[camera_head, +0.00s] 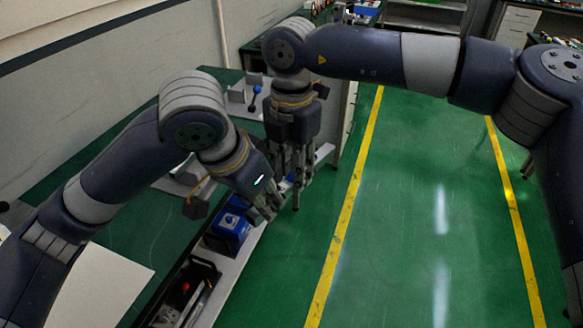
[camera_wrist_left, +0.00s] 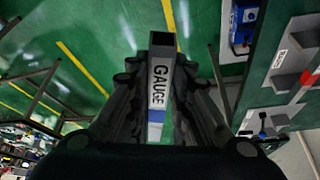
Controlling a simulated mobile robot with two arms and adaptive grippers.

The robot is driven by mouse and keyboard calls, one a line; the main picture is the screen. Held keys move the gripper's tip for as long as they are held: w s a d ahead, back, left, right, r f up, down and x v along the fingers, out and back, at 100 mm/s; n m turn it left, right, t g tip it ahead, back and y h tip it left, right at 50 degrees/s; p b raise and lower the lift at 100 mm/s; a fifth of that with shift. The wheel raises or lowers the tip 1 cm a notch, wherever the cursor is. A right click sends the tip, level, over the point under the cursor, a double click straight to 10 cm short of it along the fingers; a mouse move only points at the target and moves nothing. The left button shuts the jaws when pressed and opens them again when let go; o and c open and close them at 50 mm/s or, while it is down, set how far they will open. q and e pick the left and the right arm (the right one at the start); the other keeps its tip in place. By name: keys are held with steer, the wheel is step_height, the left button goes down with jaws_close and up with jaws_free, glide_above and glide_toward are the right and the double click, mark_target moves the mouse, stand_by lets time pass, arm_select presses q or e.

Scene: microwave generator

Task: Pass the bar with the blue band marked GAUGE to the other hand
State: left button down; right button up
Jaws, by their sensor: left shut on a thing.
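The bar marked GAUGE (camera_wrist_left: 160,78) shows in the left wrist view, with a white label and a blue band at its near end. It lies between the fingers of my left gripper (camera_wrist_left: 163,105), which is shut on it. In the head view my left gripper (camera_head: 268,207) points down to the right, and its fingers mostly hide the bar. My right gripper (camera_head: 295,185) points down just beyond and right of it, the fingers of the two close together. Whether the right fingers touch the bar is unclear.
A blue box (camera_head: 229,224) and a dark tray with a red knob (camera_head: 188,287) stand along the bench edge below the grippers. A white sheet (camera_head: 95,288) lies on the green bench. A fixture with a blue-knobbed lever (camera_head: 253,98) stands behind. The green floor (camera_head: 420,190) at right is clear.

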arm_select(q)
steer(key=shift+d, duration=0.1)
arm_select(e)
steer(key=shift+w+a, duration=0.1)
jaws_close()
arm_select(q)
steer(key=c, duration=1.4)
jaws_free()
steer(key=shift+s, duration=0.1)
steer(key=shift+o, duration=0.2)
